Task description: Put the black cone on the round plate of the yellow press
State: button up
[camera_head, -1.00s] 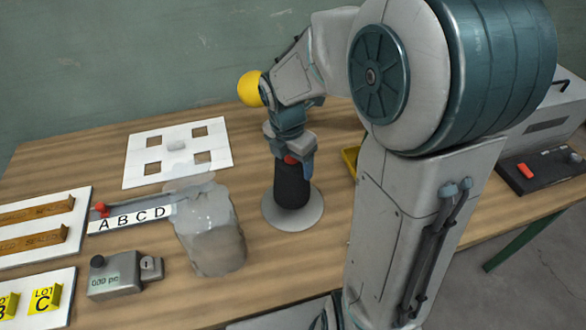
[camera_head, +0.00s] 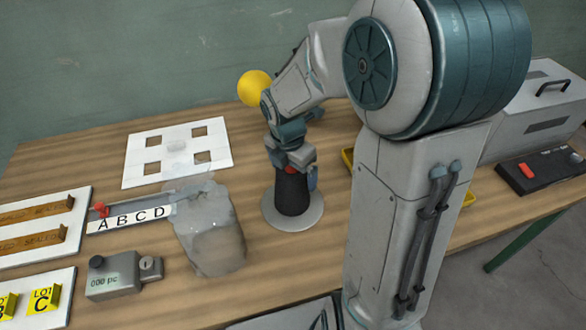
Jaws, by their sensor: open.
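The black cone (camera_head: 292,196) stands upright on a pale grey round plate (camera_head: 308,218) on the table. My gripper (camera_head: 292,175) is open and points down at the cone's top, with its fingers at either side. Whether they touch the cone I cannot tell. A small red part shows between the fingers. A yellow ball (camera_head: 254,88) shows behind my wrist; what it is joined to is hidden. Yellow edges (camera_head: 347,159) show at both sides of my arm. My arm hides what lies between, so I cannot tell which yellow part belongs to the press.
Left of the cone stand a cloudy translucent block (camera_head: 210,240), a lettered strip (camera_head: 130,218) and a grey counter box (camera_head: 112,283). A white board with square holes (camera_head: 177,140) lies behind. A grey case (camera_head: 535,110) and a black switch box (camera_head: 540,172) stand right.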

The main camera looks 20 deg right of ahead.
jog(key=r, duration=0.7)
jog(key=a+r+p, duration=0.1)
jog(key=r, duration=0.3)
jog(key=shift+s+r, duration=0.1)
jog(key=shift+s, duration=0.25)
jog(key=shift+s+a+r, duration=0.1)
jog(key=shift+s+r, duration=0.05)
jog(key=shift+r, duration=0.3)
jog(key=s+f+m+t, duration=0.1)
jog(key=s+m, duration=0.5)
jog(key=m, duration=0.6)
jog(key=s+d+m+t+y, duration=0.1)
jog(key=s+m, duration=0.6)
jog(key=m, duration=0.5)
jog(key=shift+f+m, duration=0.4)
